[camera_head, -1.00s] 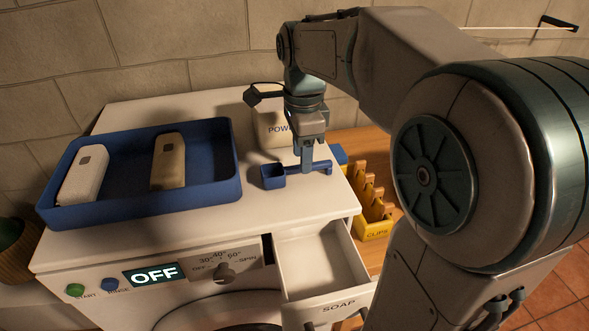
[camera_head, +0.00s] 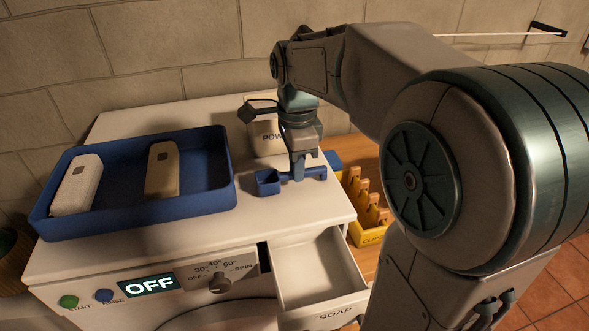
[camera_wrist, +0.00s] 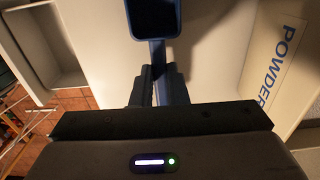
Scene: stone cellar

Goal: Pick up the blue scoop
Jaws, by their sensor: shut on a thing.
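The blue scoop (camera_head: 269,183) is over the white top of the washing machine (camera_head: 200,228), right of the blue tray. Its square cup is on the left and its handle runs right. My gripper (camera_head: 298,172) points down and is shut on the handle. In the wrist view the scoop (camera_wrist: 158,52) has its handle between the two dark fingers (camera_wrist: 158,88), with the cup beyond them. I cannot tell whether the scoop touches the top or is just above it.
The blue tray (camera_head: 222,203) holds a white bottle (camera_head: 77,184) and a tan one (camera_head: 162,170). A POWDER box (camera_head: 266,140) stands behind the gripper. The soap drawer (camera_head: 320,270) is open in front. A yellow clips bin (camera_head: 372,232) is on the right.

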